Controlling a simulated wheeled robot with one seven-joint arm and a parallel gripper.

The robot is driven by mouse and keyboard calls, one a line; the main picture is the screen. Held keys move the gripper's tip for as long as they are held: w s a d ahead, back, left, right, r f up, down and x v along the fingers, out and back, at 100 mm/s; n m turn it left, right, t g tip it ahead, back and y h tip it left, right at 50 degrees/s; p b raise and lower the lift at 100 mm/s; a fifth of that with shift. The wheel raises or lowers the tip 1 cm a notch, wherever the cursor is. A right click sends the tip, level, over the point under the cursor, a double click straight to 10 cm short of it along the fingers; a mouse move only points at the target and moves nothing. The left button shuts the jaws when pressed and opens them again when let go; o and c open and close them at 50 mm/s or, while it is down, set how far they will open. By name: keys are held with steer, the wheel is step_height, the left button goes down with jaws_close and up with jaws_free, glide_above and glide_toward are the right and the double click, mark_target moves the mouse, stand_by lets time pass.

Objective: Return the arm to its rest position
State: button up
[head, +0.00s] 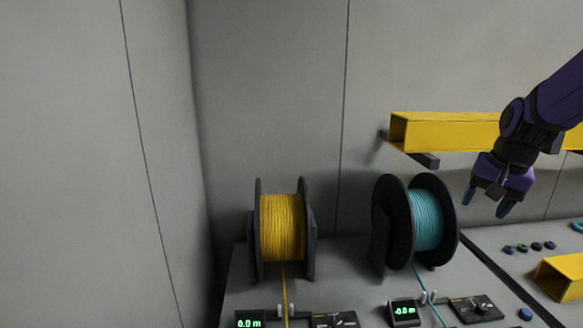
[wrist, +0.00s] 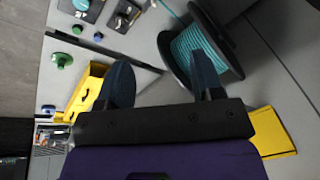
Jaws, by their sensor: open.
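My gripper (head: 487,203) hangs at the right of the head view, fingers pointing down and apart, with nothing between them. It is in the air to the right of the teal cable spool (head: 428,219) and in front of the yellow beam on the wall. In the wrist view my gripper (wrist: 163,80) shows two dark blue fingers spread wide. The teal spool also shows in the wrist view (wrist: 197,48), beyond the fingers.
A yellow cable spool (head: 283,228) stands left of the teal one. Small displays (head: 404,312) sit at the bench front. A yellow beam (head: 445,131) runs along the wall behind my arm. A yellow box (head: 562,277) and several small knobs lie at the right.

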steer(key=s+a+r+n, duration=0.2)
steer(key=s+a, duration=0.1)
steer(key=s, duration=0.4)
steer(key=s+a+r+n+t, duration=0.1)
steer(key=s+a+r+n, duration=0.1)
steer(key=s, duration=0.5)
steer(key=s+a+r+n+t, duration=0.1)
steer(key=s+a+r+n, duration=0.1)
steer(key=s, duration=0.6)
steer(key=shift+a+r+n, duration=0.3)
steer(key=shift+a+r, duration=0.25)
steer(key=shift+a, duration=0.6)
